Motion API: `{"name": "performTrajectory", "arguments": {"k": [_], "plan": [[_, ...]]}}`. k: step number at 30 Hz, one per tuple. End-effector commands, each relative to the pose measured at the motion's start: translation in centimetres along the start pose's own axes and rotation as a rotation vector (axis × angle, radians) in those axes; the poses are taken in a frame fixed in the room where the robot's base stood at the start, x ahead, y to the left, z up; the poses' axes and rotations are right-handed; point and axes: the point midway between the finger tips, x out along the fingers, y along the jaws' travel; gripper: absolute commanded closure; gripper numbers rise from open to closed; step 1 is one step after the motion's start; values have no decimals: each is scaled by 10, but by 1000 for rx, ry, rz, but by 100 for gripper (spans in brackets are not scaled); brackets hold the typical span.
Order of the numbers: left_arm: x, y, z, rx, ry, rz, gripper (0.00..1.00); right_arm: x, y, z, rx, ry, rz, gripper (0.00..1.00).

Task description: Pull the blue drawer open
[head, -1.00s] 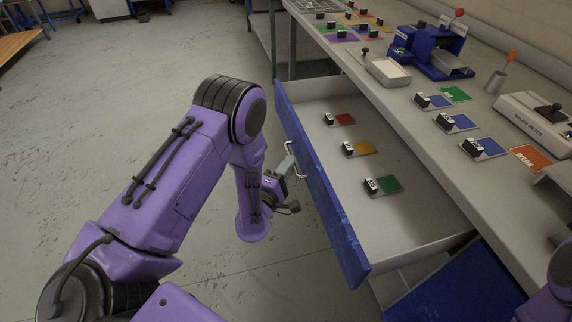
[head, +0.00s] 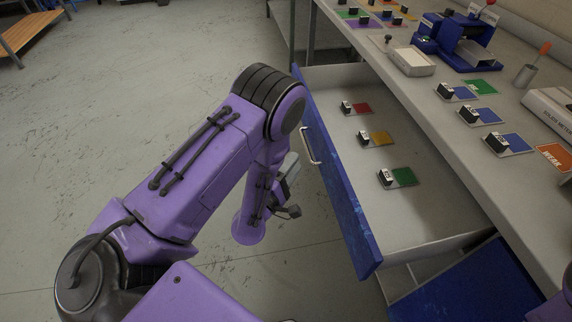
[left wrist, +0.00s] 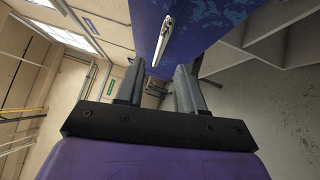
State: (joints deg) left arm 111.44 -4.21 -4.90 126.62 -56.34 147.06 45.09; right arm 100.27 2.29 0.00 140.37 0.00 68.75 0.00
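The blue drawer (head: 340,193) stands pulled far out from under the workbench, its grey inside exposed. Its silver handle (head: 310,146) is on the blue front and also shows in the left wrist view (left wrist: 166,42). My left gripper (head: 290,168) is just in front of the drawer front, a little apart from the handle. In the left wrist view its two fingers (left wrist: 161,88) are spread with nothing between them, and the handle lies beyond their tips. My arm partly hides the gripper in the head view. My right gripper is not in view.
The grey workbench (head: 440,115) above carries more cards, a blue device (head: 455,40) and a cup (head: 525,76). A blue panel (head: 465,283) is below.

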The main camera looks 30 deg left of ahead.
Motion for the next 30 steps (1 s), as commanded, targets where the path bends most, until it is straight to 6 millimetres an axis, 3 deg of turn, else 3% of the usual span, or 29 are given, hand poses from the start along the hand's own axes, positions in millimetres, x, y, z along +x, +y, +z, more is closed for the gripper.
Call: {"name": "performTrajectory", "arguments": {"k": [3,9,27,30], "plan": [[-27,-6,1,5,-7,-5,62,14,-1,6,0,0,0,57],[-48,-5,1,2,-5,-4,62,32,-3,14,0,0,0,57],[-51,0,0,3,-1,0,62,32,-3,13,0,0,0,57],[-51,-8,6,105,-34,-36,62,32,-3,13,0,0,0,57]]}}
